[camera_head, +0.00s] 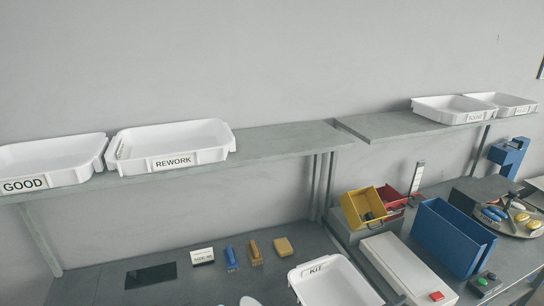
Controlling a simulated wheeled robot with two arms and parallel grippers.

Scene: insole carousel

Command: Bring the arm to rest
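Neither of my grippers can be made out in the head view. A pale rounded shape is cut off by the bottom edge left of the KIT tray (312,268), and I cannot tell what it is. The white KIT tray sits on the grey table (190,290), its lower part out of frame. No arm is seen over the table or the shelves.
White GOOD (25,184) and REWORK (173,161) trays stand on the left shelf (285,137). Two white trays (455,118) stand on the right shelf. Brushes (255,252), a yellow block (283,247), a yellow bin (362,207), a blue bin (452,238) and a loaded round plate (520,226) stand below.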

